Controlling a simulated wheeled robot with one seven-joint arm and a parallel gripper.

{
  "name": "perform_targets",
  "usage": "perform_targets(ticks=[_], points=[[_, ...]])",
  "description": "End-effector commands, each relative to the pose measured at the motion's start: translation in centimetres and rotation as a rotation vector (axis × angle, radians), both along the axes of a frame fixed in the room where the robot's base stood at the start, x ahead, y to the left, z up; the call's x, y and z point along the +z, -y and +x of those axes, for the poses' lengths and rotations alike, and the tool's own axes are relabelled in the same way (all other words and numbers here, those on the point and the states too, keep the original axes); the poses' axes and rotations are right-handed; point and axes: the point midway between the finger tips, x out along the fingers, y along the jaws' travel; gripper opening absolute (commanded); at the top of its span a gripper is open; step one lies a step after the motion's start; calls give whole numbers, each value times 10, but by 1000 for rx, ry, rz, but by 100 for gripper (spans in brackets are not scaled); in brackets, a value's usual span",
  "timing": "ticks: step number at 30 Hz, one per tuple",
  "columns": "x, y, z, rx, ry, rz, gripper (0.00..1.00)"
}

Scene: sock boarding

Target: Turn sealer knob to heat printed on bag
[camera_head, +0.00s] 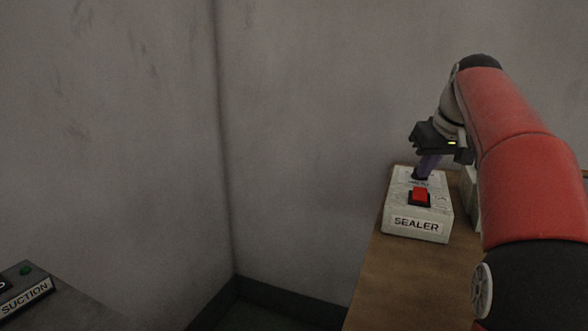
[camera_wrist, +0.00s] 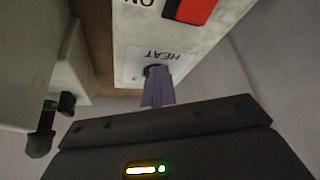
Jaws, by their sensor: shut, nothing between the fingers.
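The sealer (camera_head: 417,212) is a pale box with a SEALER label on its front, standing on a wooden table. A red switch (camera_head: 420,196) sits on its upper face and shows in the wrist view (camera_wrist: 188,10). A dark round knob (camera_wrist: 153,70) sits by the HEAT label (camera_wrist: 158,53). My gripper (camera_head: 424,172) is above the far end of the sealer, its purple fingers pointing down and shut. In the wrist view the fingertips (camera_wrist: 157,82) overlap the knob; I cannot tell if they touch it. The knob's pointer and scale are hidden. No bag is in view.
The wooden table (camera_head: 385,285) runs along the right, partly behind my arm. Another pale box (camera_wrist: 40,60) with dark knobs stands beside the sealer. A grey unit labelled SUCTION (camera_head: 40,290) is at lower left. Bare walls meet in a corner behind.

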Motion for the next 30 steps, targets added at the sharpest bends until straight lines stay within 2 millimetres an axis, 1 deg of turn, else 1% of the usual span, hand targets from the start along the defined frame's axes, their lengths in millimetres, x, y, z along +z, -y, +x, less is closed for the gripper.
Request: perform_targets(ticks=[11, 30], points=[[2, 2, 1, 0, 8, 0, 0], [1, 14, 1, -1, 3, 0, 0]])
